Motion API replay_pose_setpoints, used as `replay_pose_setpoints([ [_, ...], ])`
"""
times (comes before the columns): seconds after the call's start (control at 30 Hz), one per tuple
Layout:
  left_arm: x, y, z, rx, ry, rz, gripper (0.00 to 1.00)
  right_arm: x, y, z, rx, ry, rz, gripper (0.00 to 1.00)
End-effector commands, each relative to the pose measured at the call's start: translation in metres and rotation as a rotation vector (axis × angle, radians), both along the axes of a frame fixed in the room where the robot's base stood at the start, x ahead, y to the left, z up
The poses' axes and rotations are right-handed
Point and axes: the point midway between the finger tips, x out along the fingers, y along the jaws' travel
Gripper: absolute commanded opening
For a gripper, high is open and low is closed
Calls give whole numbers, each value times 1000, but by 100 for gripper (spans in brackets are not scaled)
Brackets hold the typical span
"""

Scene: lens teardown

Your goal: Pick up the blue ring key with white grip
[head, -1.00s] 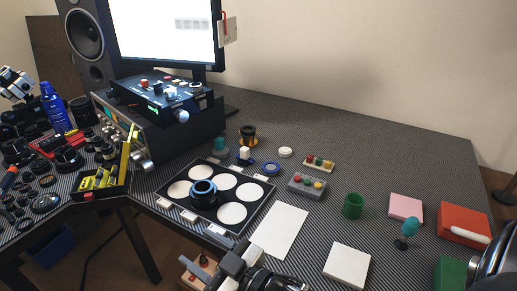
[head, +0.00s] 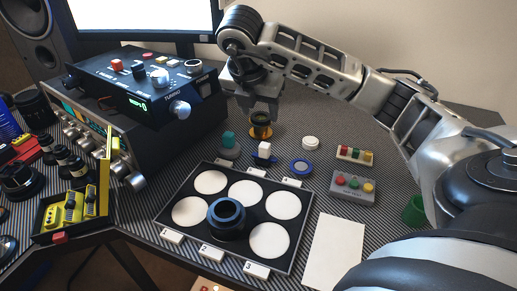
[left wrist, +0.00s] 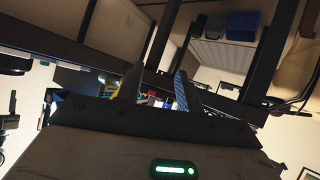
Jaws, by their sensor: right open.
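The blue ring key with white grip (head: 264,150) stands on the dark table behind the lens mat, its white block upright over a blue base. My right gripper (head: 262,112) comes in from the right and points down, open. In the picture it is just above a black and amber ringed part (head: 260,126), behind the key and apart from it; whether it touches that part I cannot tell. My left gripper (left wrist: 157,92) shows only in the left wrist view, its fingers apart with no object clearly between them.
A teal-gripped part (head: 229,142) stands close left of the key, a flat blue ring (head: 301,168) close right. The black mat (head: 190,240) with white discs and a dark lens ring (head: 227,216) lies in front. The electronics stack (head: 150,100) rises at left.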

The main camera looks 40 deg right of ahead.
Motion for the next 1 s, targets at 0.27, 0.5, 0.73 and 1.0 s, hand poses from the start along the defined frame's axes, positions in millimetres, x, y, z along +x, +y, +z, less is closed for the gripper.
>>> replay_pose_setpoints([
  [0.27,1,-1,-5,2,-29,-3,36,9,-19,-59,3,8,2,51],
  [0.5,2,-1,-3,1,-37,-6,36,15,-29,-87,5,4,7,51],
  [0.73,1,-1,-4,2,-35,-7,36,16,-31,-108,4,9,7,51],
  [1.0,1,-2,-7,3,-30,-8,36,21,-39,-140,5,6,6,51],
])
